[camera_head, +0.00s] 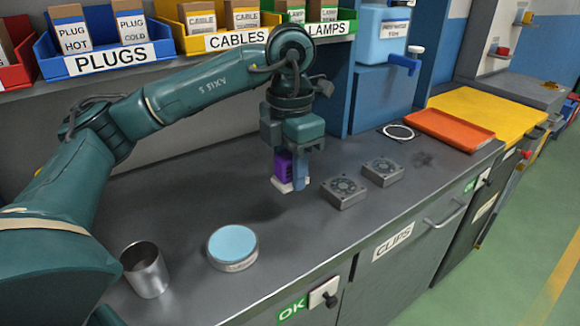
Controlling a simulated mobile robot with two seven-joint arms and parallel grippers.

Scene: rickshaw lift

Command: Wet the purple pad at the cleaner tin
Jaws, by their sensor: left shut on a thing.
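The purple pad (283,166) has a pale lower layer and is held in my left gripper (291,170). My left gripper is shut on it and points down. The pad seems to hang a little above the grey worktop, left of the two small fan units. The cleaner tin (233,247) seems to be the round, low tin with a light blue top and a pale side, its lettering too small to read. It stands on the worktop nearer to me, below and left of the pad, and apart from it. My right gripper is not in view.
A metal cup (145,269) stands left of the tin. Two fan units (343,191) sit right of the pad. An orange tray (449,130) and a white ring (398,132) lie farther right. Labelled bins (108,57) line the shelf behind. The worktop between pad and tin is clear.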

